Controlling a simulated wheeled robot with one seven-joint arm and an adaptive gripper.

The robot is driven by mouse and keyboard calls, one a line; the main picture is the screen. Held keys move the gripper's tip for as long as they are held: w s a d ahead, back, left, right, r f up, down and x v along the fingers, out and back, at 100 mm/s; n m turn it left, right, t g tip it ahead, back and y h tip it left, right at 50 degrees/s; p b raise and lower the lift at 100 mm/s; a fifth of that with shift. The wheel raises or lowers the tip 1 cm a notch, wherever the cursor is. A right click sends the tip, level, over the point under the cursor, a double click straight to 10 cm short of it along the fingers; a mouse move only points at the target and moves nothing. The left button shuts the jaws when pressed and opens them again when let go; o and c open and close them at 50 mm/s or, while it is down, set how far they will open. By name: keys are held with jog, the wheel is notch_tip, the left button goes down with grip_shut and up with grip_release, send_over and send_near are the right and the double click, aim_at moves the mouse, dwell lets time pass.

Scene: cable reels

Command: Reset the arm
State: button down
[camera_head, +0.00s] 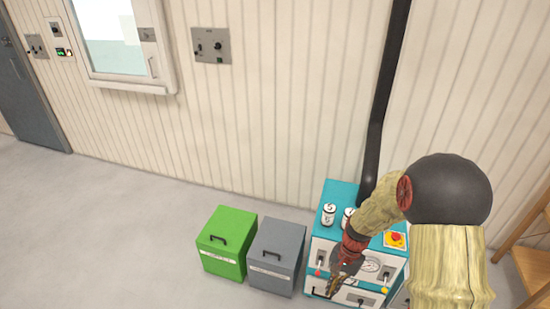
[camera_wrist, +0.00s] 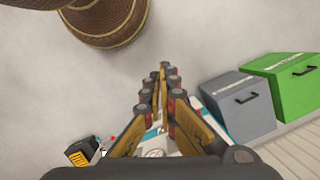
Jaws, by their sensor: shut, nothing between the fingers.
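My arm reaches in from the right of the head view, bent at a black round joint. My gripper (camera_head: 335,286) hangs low in front of the teal and white machine (camera_head: 336,222) and hides part of its front. In the wrist view my gripper (camera_wrist: 161,72) shows its two fingers meeting at the tips, with nothing held. Part of the machine (camera_wrist: 216,110) shows behind and between the fingers there. Whether the gripper touches the machine, I cannot tell.
A green bin (camera_head: 228,240) and a grey bin (camera_head: 276,255), both lidded, stand left of the machine. White cans (camera_head: 328,213) and a red knob on a yellow plate (camera_head: 395,239) are on its top. A wooden rack (camera_head: 535,255) is at right. The left floor is clear.

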jog(key=s+r+n+t, duration=0.2)
jog(key=s+r, duration=0.4)
jog(key=r, duration=0.5)
jog(key=s+r+n+t+h, duration=0.1)
jog(key=s+r+n+t, duration=0.2)
jog(key=s+r, duration=0.3)
jog(key=s+r+n+t+h, duration=0.1)
jog(key=s+r, duration=0.5)
jog(key=r, duration=1.1)
jog(key=shift+n+t, duration=0.7)
jog(key=shift+n, duration=0.3)
